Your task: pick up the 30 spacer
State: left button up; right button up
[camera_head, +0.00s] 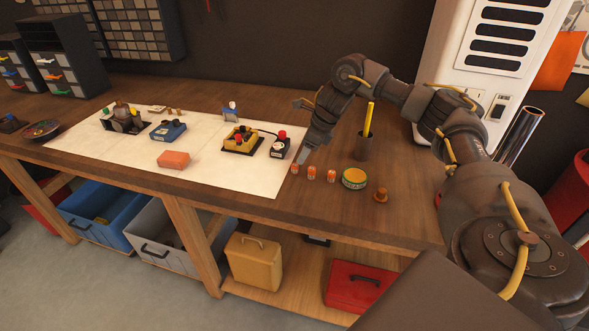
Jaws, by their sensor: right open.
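Three small orange cylinders with pale bands stand in a short row on the wooden workbench (408,205), just right of the white mat. They are the left cylinder (295,169), the middle cylinder (311,172) and the right cylinder (331,175). Their markings are too small to read, so I cannot tell which is the 30 spacer. My right gripper (302,158) points down just above and behind the left and middle cylinders. It is open, with nothing seen in it. My left gripper is not in view.
A round yellow-green tin (354,179), a brown knob-like piece (380,196) and a dark cup (362,147) with a yellow stick stand to the right. A black box with a red knob (280,147) and an orange block (173,159) lie on the white mat (225,178).

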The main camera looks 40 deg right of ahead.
aim_at(296, 165)
jog(key=shift+w+a+f, duration=0.2)
jog(key=shift+f, duration=0.15)
jog(key=shift+a+f+p, duration=0.2)
jog(key=shift+f+p, duration=0.05)
jog(key=shift+p, duration=0.15)
jog(key=p+x, duration=0.1)
jog(key=x, duration=0.3)
jog(key=shift+w, duration=0.1)
jog(key=shift+f, duration=0.25)
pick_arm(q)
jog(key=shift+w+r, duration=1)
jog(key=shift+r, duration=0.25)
pick_arm(e)
grip_shut()
